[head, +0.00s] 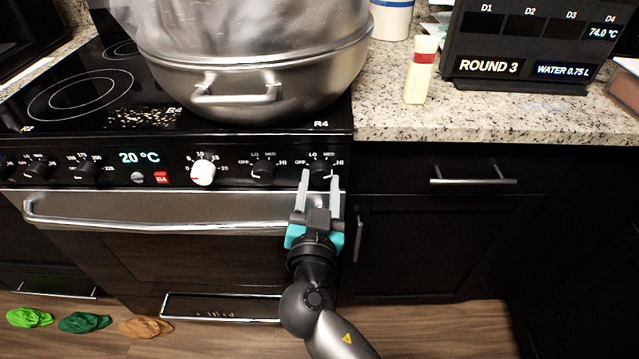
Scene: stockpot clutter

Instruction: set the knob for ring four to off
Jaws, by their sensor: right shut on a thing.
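The ring four knob (321,167) is the black rightmost knob on the stove's front panel, below an R4 label and with LO, MED and HI marks around it. My right gripper (320,178) reaches up from below, with one pale finger on each side of this knob, and is shut on it. The fingers partly cover the knob and its marks, so I cannot tell which setting it points to. My left gripper is not in view.
Another black knob (263,171) and a white timer dial (203,172) sit to the left. A large steel stockpot (300,85) stands on the cooktop above the panel. The oven handle (150,222) runs below. A small bottle (421,70) stands on the counter (480,115).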

